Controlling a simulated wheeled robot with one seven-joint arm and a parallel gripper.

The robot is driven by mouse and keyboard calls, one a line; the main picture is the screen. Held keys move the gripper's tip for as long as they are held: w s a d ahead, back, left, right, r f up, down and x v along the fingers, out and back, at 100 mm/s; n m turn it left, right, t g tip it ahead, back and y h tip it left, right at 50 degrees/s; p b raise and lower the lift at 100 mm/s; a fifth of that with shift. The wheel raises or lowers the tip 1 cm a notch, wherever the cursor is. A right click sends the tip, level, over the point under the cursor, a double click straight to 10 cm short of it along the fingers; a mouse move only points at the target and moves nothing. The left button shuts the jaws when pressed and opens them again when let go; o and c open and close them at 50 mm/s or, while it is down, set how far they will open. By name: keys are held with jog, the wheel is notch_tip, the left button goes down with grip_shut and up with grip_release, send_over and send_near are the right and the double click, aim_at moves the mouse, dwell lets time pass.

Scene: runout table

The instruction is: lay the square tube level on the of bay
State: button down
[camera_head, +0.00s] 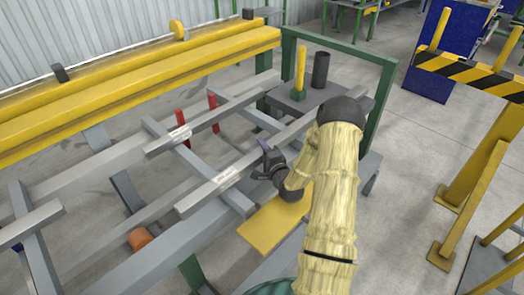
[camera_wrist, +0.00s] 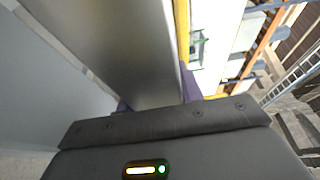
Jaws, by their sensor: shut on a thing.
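A long grey square tube (camera_head: 207,195) runs from the lower left up to the right across the table's grey crossbars (camera_head: 160,131). It has a pale label near its near end. My gripper (camera_head: 267,150) is shut on this tube along its length, right of the label. In the wrist view the grey tube (camera_wrist: 140,50) fills the space between the purple fingertips (camera_wrist: 155,100). The tube looks close over a crossbar; I cannot tell whether it touches. My arm hides part of its far end. The bay name is not readable.
A second labelled grey tube (camera_head: 212,118) lies behind, roughly parallel. Two red posts (camera_head: 213,103) stand near it. Yellow beams (camera_head: 140,75) run along the back. A yellow plate (camera_head: 272,222) lies under my wrist. A yellow post and dark cylinder (camera_head: 320,70) stand at the table's far end.

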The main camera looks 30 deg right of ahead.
jog(key=shift+r, duration=0.15)
jog(key=shift+f, duration=0.3)
jog(key=shift+f+b, duration=0.15)
jog(key=shift+b, duration=0.15)
jog(key=c, duration=0.9)
grip_release()
jog(key=shift+f, duration=0.1)
jog(key=shift+s+d, duration=0.1)
jog(key=shift+r+p, duration=0.35)
jog(key=shift+r, duration=0.2)
jog(key=s+p, duration=0.1)
jog(key=s, duration=1.1)
jog(key=shift+p, duration=0.3)
